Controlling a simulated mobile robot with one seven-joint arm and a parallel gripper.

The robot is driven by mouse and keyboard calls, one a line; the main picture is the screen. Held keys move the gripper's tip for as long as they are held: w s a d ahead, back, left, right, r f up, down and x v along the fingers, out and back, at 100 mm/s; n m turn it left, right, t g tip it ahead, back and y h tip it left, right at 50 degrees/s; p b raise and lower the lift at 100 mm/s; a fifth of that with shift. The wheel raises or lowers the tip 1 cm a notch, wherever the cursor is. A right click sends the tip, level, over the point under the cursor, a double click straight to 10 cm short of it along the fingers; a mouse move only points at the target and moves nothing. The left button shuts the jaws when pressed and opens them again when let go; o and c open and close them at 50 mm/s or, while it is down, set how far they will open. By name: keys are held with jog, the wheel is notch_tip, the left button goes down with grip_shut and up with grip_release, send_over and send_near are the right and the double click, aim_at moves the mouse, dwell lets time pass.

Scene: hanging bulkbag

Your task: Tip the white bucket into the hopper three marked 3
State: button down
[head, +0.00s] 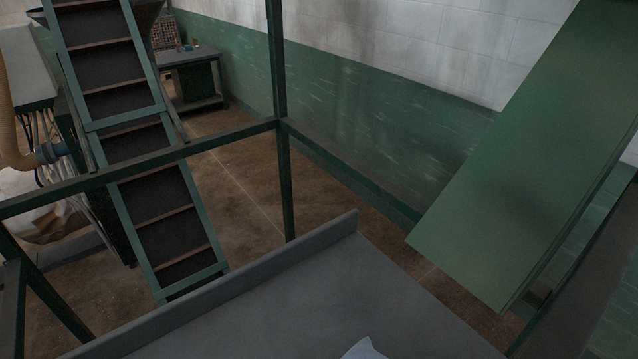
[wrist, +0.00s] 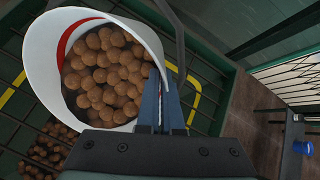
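In the wrist view the white bucket (wrist: 40,60) is tilted, its mouth facing the camera. It holds many round brown balls (wrist: 105,75), and a red band shows inside its wall. My gripper (wrist: 163,85) is shut on the bucket's rim at its right side. Behind the bucket is a dark green hopper (wrist: 222,62) with a barred grate and parts of a yellow marking (wrist: 194,97). The bucket hides most of the marking, so I cannot read its number. More brown balls (wrist: 45,150) lie at the grate, lower left. The head view shows neither bucket nor gripper.
In the head view a grey ledged surface (head: 300,305) lies in front, with a pale object (head: 363,349) cut off at the bottom. A green-framed conveyor (head: 160,205), green rails (head: 284,150) and a large slanted green panel (head: 530,160) stand around. A workbench (head: 195,80) is far back.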

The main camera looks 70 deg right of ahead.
jog(key=shift+w+a+f+g+h, duration=0.15)
jog(key=shift+w+a+g+h, duration=0.3)
jog(key=shift+h, duration=0.45)
jog(key=shift+w+a+f+g+h+b, duration=0.2)
jog(key=shift+a+f+g+h+b, duration=0.25)
jog(key=shift+b, duration=0.55)
jog(key=shift+w+a+f+h+b, duration=0.25)
jog(key=shift+a+f+h+b, duration=0.25)
jog(key=shift+b, duration=0.45)
jog(key=shift+w+a+f+n+g+h+b, duration=0.1)
jog(key=shift+w+a+f+g+h+b, duration=0.25)
jog(key=shift+b, duration=0.55)
jog(key=shift+w+a+f+n+g+h+b, duration=0.15)
jog(key=shift+a+f+h+b, duration=0.25)
jog(key=shift+h+b, duration=0.4)
jog(key=shift+w+a+f+n+g+h+b, duration=0.15)
jog(key=shift+a+f+g+h+b, duration=0.2)
jog(key=shift+b, duration=0.65)
jog(key=shift+a, duration=0.1)
jog(key=shift+w+a+r+g+h+b, duration=0.1)
jog(key=shift+a+g+h+b, duration=0.35)
jog(key=shift+a+h+b, duration=0.25)
jog(key=shift+d+r+p, duration=0.1)
jog(key=shift+p, duration=0.2)
